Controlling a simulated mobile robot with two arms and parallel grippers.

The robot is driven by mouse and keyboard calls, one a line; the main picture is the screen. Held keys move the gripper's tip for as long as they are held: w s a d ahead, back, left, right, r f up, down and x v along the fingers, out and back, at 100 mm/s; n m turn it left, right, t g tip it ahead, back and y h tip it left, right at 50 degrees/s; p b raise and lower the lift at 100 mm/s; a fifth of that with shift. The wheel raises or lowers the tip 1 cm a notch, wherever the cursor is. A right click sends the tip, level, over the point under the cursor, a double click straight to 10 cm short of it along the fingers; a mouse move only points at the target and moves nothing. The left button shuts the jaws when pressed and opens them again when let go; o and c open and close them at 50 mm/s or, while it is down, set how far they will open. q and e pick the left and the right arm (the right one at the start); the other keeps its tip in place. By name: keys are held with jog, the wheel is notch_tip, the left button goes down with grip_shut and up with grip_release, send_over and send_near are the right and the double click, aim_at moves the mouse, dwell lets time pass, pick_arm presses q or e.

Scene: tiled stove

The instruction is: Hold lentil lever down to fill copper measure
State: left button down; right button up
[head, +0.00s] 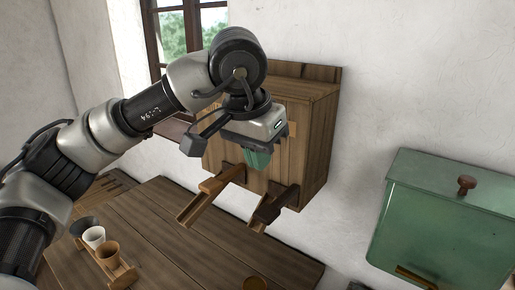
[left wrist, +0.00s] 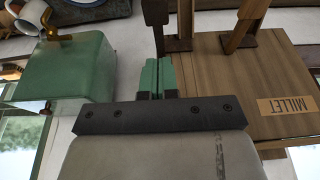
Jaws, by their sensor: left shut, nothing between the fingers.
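A wooden dispenser box (head: 318,140) hangs on the wall with two levers over wooden chutes. The left lever (head: 222,180) is lighter brown; the right lever (head: 274,205) is dark. In the left wrist view, upside down, a label (left wrist: 287,104) on the box reads MILLET; no lentil label is readable. My left gripper (head: 258,160), with green fingertips, is shut and empty at the box front, above and between the levers. Its fingertips show in the left wrist view (left wrist: 158,75). A copper-brown cup (head: 108,254) stands in a rack; I cannot tell whether it is the copper measure.
A green lidded bin (head: 440,225) with a brown knob is on the right. The wooden table (head: 170,235) is mostly bare. The rack also holds a white cup (head: 94,237) and a dark cup (head: 84,225).

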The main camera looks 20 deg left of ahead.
pick_arm(q)
jog(key=p, duration=0.3)
send_near(259, 218)
jog(key=w+f, duration=0.1)
jog(key=w+d+f, duration=0.1)
jog(key=w+f, duration=0.2)
jog(key=f, duration=0.1)
jog(key=shift+w+d+f, duration=0.1)
jog(key=shift+w+d, duration=0.1)
jog(key=shift+d, duration=0.05)
jog(key=shift+f, duration=0.55)
jog(key=shift+f, duration=0.2)
jog(key=f+t+b, duration=0.1)
jog(key=b, duration=0.3)
jog(key=f+t+b, duration=0.1)
jog(key=b, duration=0.3)
jog(key=f+t+h+b, duration=0.1)
jog(key=b, duration=0.4)
jog(key=shift+s+a+f, duration=0.1)
jog(key=shift+s+f, duration=0.25)
jog(key=shift+f, duration=0.05)
jog(key=shift+s+b, duration=0.1)
jog(key=shift+b, duration=0.5)
jog(key=shift+f, duration=0.2)
jog(key=shift+s+h, duration=0.1)
jog(key=shift+h, duration=0.2)
dwell(1.2)
